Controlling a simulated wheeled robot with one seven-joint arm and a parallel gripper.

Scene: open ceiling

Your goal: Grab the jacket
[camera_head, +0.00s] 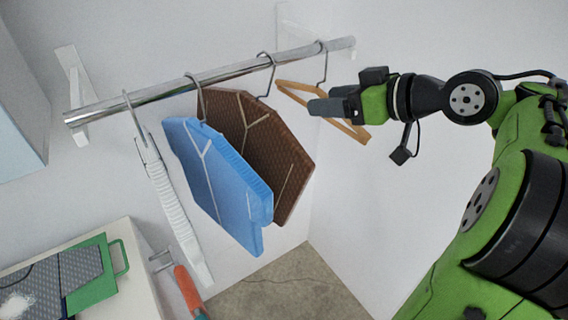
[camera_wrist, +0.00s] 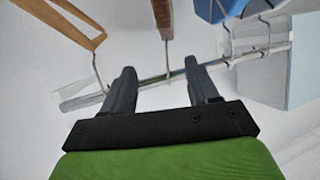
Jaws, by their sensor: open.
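Several folded-looking garments hang from a metal rail (camera_head: 210,78). A blue one (camera_head: 215,175) is in front, a brown one (camera_head: 262,145) is just behind it to the right, and a narrow white one (camera_head: 172,208) hangs at the left. Which is the jacket is not clear. My gripper (camera_head: 325,102) is open and empty, to the right of the brown garment and overlapping a bare wooden hanger (camera_head: 345,127) in the picture; contact cannot be told. In the wrist view, the gripper (camera_wrist: 159,68) faces the rail, with brown (camera_wrist: 162,14) and blue (camera_wrist: 215,8) garments at the top.
The wooden hanger also shows at the upper left of the wrist view (camera_wrist: 65,22). Wall brackets (camera_head: 72,85) hold the rail. A white counter (camera_head: 140,285) with a green-handled item (camera_head: 95,285) and an orange-handled tool (camera_head: 188,290) are at lower left. Floor below the garments looks clear.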

